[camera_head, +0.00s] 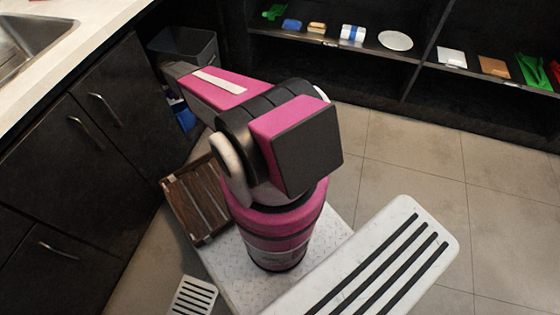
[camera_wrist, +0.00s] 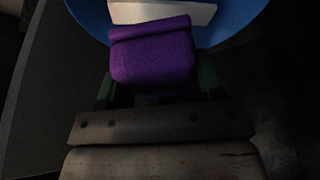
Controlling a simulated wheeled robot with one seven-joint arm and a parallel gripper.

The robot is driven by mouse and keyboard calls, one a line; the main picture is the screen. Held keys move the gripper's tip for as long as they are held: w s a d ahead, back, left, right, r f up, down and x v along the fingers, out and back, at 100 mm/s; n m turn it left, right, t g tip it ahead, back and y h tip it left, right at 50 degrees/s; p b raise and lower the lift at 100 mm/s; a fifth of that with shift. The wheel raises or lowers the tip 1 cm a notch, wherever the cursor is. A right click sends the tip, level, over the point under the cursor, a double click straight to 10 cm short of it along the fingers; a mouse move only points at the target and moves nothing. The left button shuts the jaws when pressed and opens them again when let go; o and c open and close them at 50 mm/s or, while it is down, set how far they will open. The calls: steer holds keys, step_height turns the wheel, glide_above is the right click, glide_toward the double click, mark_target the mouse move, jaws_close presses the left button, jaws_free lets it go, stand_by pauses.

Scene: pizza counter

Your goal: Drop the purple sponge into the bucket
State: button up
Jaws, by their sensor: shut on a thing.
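The purple sponge (camera_wrist: 152,62) is in the wrist view, gripped between the two dark green fingers of my gripper (camera_wrist: 155,86). The blue bucket (camera_wrist: 238,22) shows behind and beyond the sponge, its round blue surface curving around it. A pale block-like thing (camera_wrist: 165,13) lies within the blue area at the top edge. How far the sponge is from the bucket is hard to tell. In the head view a blue patch (camera_head: 184,117), probably the bucket, shows beside the cabinets, partly hidden by my arm. My gripper and the sponge are hidden there.
Dark cabinets (camera_head: 55,160) with a sink counter (camera_head: 75,35) stand on the left. A dark grey bin (camera_head: 207,47) is behind my arm. A slatted wooden crate (camera_head: 197,205) lies near my base. A low shelf (camera_head: 385,55) with several items runs along the back. Tiled floor on the right is clear.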

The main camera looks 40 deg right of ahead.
steer(key=shift+f, duration=2.8)
steer(key=o, duration=1.2)
steer(key=shift+s+r, duration=0.1)
steer(key=shift+r, duration=0.05)
steer(key=v, duration=1)
steer(key=shift+r, duration=0.3)
steer(key=shift+s+d, duration=0.1)
